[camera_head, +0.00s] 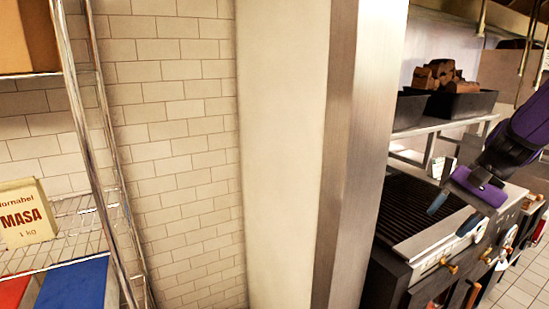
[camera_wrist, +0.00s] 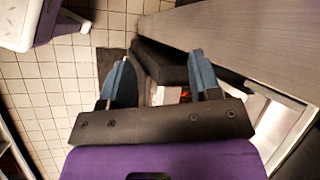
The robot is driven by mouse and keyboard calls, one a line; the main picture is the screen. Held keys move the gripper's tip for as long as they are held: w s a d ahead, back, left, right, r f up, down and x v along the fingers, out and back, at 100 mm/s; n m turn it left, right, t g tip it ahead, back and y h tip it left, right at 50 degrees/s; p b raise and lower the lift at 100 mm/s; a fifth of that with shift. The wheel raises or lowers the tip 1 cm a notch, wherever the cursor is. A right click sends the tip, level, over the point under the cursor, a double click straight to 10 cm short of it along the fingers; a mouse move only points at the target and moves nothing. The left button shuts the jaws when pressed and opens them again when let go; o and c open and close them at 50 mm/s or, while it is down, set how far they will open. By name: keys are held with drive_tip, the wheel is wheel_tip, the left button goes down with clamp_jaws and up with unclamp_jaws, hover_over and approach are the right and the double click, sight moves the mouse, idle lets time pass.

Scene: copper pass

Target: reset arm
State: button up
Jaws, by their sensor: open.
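My gripper (camera_head: 455,216) is at the right of the head view, at the end of my purple and black arm, in front of the grill (camera_head: 425,212). Its two blue-tipped fingers stand apart with nothing between them. In the wrist view my gripper (camera_wrist: 158,85) also shows open and empty, with the tiled floor (camera_wrist: 45,115) at the left and a grey metal surface (camera_wrist: 240,45) at the upper right.
A steel-edged pillar (camera_head: 345,150) stands left of the grill. Dark bins (camera_head: 465,104), one with wood chunks (camera_head: 437,73), sit above the grill.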

drive_tip(key=s+a+r+n+t+h, duration=0.5)
drive_tip(key=s+a+r+n, duration=0.3)
drive_tip(key=s, duration=0.4)
drive_tip(key=shift+s+a+r+n+h, duration=0.3)
drive_tip(key=shift+r+n+h, duration=0.35)
drive_tip(key=shift+r, duration=0.3)
